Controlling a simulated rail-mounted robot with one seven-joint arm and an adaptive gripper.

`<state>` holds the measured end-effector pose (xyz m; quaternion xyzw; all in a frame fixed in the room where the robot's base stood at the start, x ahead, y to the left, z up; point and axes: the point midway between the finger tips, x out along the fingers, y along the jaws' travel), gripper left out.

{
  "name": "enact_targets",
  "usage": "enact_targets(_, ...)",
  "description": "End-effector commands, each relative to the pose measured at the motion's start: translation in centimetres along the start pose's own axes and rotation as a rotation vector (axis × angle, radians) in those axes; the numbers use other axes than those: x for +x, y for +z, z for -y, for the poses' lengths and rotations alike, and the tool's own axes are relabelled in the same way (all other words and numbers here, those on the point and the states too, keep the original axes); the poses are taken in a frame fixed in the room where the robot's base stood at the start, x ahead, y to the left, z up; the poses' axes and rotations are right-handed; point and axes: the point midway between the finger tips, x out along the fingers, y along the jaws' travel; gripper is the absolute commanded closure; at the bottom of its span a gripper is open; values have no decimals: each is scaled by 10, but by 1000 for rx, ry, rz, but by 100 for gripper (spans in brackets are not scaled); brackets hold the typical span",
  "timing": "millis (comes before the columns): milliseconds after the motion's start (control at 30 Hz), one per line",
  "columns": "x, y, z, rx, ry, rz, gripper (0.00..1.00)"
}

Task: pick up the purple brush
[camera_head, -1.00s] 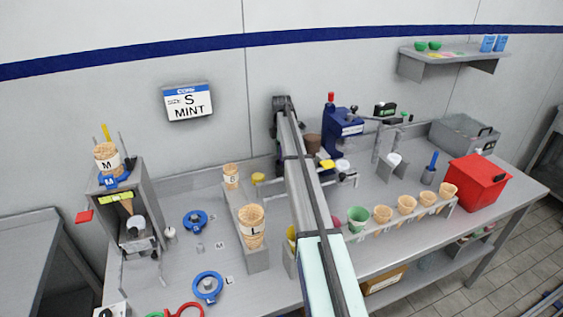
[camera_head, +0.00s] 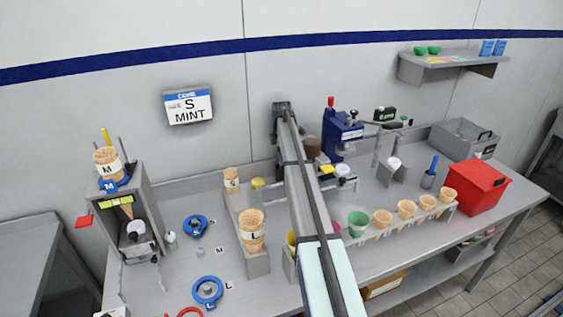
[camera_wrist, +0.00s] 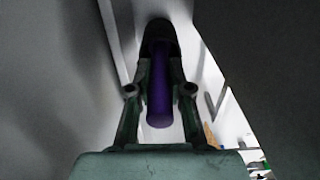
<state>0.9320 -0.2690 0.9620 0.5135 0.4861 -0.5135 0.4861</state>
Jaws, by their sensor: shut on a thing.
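In the wrist view, the purple brush (camera_wrist: 160,105) shows as a purple rod lying lengthwise between the two dark fingers of my gripper (camera_wrist: 160,72). The fingers are shut on it. Its rounded near end points toward the camera. Its far end meets a dark area at the top of the view, where I cannot tell brush from fingertips. In the head view, my arm stretches toward the back wall, and I cannot make out the brush or the fingers there.
Left of my arm stand a large cone marked L (camera_head: 252,232) and a grey stand (camera_head: 146,185). To the right are a blue machine (camera_head: 340,128), a row of cones (camera_head: 383,218) and a red box (camera_head: 475,183). The wall is close behind.

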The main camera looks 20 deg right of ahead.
Motion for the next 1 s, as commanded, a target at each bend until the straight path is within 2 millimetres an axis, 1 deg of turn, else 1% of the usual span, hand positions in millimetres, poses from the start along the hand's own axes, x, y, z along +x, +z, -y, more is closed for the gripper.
enact_targets(167, -15, 0, -1, 0, 1, 0, 100)
enact_targets(367, -44, 0, -1, 0, 2, 1, 100)
enact_targets(567, -86, 0, -2, 0, 3, 1, 100)
enact_targets(800, -142, 0, -2, 0, 2, 1, 100)
enact_targets(900, -162, 0, -2, 0, 2, 0, 100)
enact_targets(1000, -177, 0, -2, 0, 2, 0, 100)
